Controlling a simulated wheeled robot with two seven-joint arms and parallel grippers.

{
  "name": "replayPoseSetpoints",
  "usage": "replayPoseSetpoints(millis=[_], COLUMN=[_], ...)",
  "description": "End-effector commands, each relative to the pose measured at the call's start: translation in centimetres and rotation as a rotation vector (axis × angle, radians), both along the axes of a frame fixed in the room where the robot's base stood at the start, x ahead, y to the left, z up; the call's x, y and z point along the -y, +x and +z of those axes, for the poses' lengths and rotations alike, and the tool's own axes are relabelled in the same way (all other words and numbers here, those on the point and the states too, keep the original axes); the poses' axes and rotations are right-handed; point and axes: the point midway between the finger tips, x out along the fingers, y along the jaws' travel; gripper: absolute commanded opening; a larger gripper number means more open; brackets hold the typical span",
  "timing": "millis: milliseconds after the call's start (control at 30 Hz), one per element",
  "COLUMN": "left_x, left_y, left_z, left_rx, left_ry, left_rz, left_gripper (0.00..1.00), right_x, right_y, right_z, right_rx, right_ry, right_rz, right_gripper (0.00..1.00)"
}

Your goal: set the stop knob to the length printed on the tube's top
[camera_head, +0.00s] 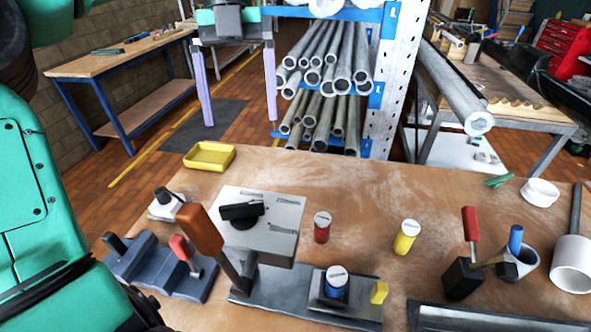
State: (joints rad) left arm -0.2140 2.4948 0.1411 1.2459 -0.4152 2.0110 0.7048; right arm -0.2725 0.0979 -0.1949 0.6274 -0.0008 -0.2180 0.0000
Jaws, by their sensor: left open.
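The black stop knob (242,212) sits on a light grey plate (283,238) with small markings I cannot read. A blue tube with a white top (335,281) stands upright in a block on the dark grey base near the front. A red tube (322,230) and a yellow tube (406,237) stand upright on the wooden table, also with white tops. The print on the tops is too small to read. My left gripper (240,120) is open and empty, fingers pointing down, beyond the table's far edge and apart from the knob. My right gripper is not in view.
An orange-brown lever handle (202,230) rises beside the plate. A yellow tray (209,156) lies at the far left. A pipe rack (385,90) is behind. The table's middle back is clear.

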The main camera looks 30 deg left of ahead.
Motion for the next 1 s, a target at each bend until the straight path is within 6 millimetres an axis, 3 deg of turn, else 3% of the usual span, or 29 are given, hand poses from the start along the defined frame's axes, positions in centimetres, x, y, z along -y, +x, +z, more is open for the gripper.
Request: replayPoseSetpoints(millis=[167,300,467,600,967,1000], left_x=[0.6,1.5,2.6,3.2,3.6,3.6], left_y=[-0.8,-2.0,-3.3,-4.0,-4.3,-4.3], left_z=[-3.4,-6.1,-9.8,-12.2,-13.3,-13.3], left_rx=[0.001,0.0,-0.003,-0.001,0.002,0.001], left_ry=[-0.006,-0.007,-0.006,-0.005,-0.004,-0.004], left_rz=[-0.003,-0.004,-0.003,-0.001,0.001,0.001], left_gripper=[1.0,1.0,1.0,1.0,1.0,0.85], right_x=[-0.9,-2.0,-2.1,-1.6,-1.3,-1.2], right_y=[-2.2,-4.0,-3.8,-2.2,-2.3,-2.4], right_z=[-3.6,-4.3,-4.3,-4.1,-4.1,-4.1], right_rx=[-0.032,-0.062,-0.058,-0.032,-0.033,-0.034], right_ry=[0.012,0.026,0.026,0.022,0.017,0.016], right_rz=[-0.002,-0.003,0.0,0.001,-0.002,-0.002], right_gripper=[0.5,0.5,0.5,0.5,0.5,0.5])
